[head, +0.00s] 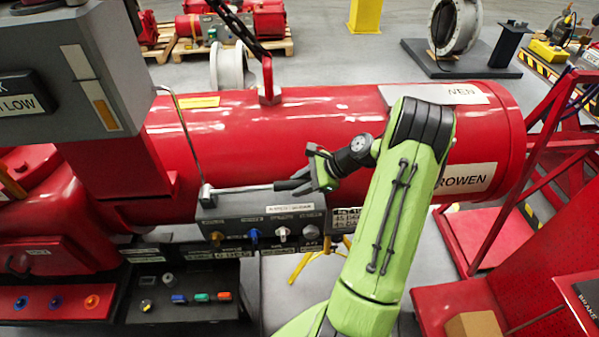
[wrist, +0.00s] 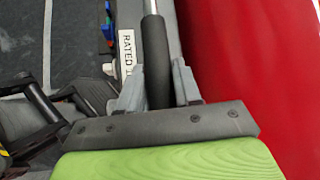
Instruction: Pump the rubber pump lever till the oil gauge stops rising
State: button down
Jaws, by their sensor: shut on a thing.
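The pump lever is a metal rod (head: 240,189) with a black rubber grip (head: 288,185). It lies nearly level above the grey control box (head: 262,233), running from a pivot at the box's left end. My gripper (head: 309,178) is at the lever's right end, shut on the rubber grip. In the wrist view the black grip (wrist: 156,55) runs between the two grey fingers of my gripper (wrist: 158,88), with the metal rod above it. The oil gauge is perhaps the narrow orange-and-white sight strip (head: 101,103) on the grey housing at upper left; its level is hard to read.
The large red cylinder (head: 330,125) stands right behind the lever. Coloured knobs (head: 254,236) line the box's front. A panel with several coloured buttons (head: 195,297) is below. A red frame (head: 530,170) stands at right. Open floor shows at the back.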

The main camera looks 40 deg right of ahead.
notch_tip(320, 180, down, 2)
jog(key=shift+f+t+y, duration=0.15)
jog(key=shift+t+y, duration=0.15)
jog(key=shift+y, duration=0.1)
jog(key=c, duration=0.9)
grip_release()
jog(key=shift+o, duration=0.2)
jog(key=p+v, duration=0.1)
jog(key=v, duration=1.5)
jog(key=shift+p, duration=0.4)
